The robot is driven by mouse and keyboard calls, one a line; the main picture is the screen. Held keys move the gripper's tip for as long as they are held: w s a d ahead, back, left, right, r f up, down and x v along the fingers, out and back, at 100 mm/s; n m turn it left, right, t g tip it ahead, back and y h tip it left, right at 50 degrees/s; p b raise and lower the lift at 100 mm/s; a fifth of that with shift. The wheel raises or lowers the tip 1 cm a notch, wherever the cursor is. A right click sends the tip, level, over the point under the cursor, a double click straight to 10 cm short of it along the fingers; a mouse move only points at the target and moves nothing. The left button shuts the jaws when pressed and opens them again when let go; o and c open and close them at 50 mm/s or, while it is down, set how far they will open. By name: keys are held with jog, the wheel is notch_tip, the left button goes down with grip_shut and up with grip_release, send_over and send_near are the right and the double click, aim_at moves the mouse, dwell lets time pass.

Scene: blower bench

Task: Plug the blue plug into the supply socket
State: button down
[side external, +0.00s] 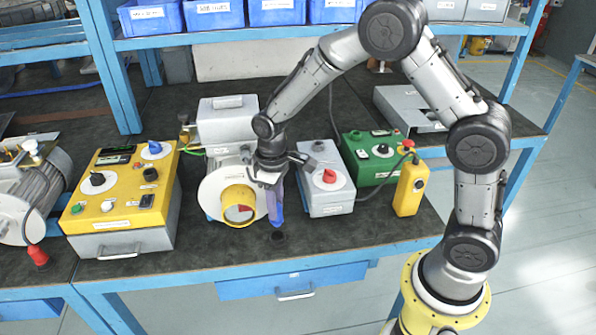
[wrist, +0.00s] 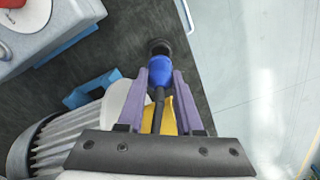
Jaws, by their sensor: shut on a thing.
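My gripper (wrist: 160,82) is shut on the blue plug (wrist: 161,69), which sits between its two purple fingers. A black cable runs back from the plug in the wrist view. In the side external view my gripper (side external: 276,208) points down over the bench, and its fingers mostly hide the plug.
The blower (side external: 215,190) stands just left of my gripper. A grey box with a red knob (side external: 326,190) stands close on the right, with a green box (side external: 376,155) and yellow pendant (side external: 410,187) beyond. A red plug (side external: 38,256) lies far left. The bench's front edge is near.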

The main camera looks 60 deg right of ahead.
notch_tip(320, 180, up, 23)
jog(key=w+d+m, duration=0.3)
jog(key=d, duration=1.1)
jog(key=w+d+m, duration=0.3)
jog(key=w+d, duration=0.1)
jog(key=d, duration=1)
notch_tip(320, 180, down, 11)
jog(key=shift+s+d, duration=0.2)
jog(key=shift+d, duration=0.2)
jog(key=shift+f+n, duration=0.15)
jog(key=shift+n, duration=0.15)
jog(key=shift+f, duration=2.45)
jog(key=shift+f, duration=1.3)
jog(key=c, duration=0.5)
grip_release()
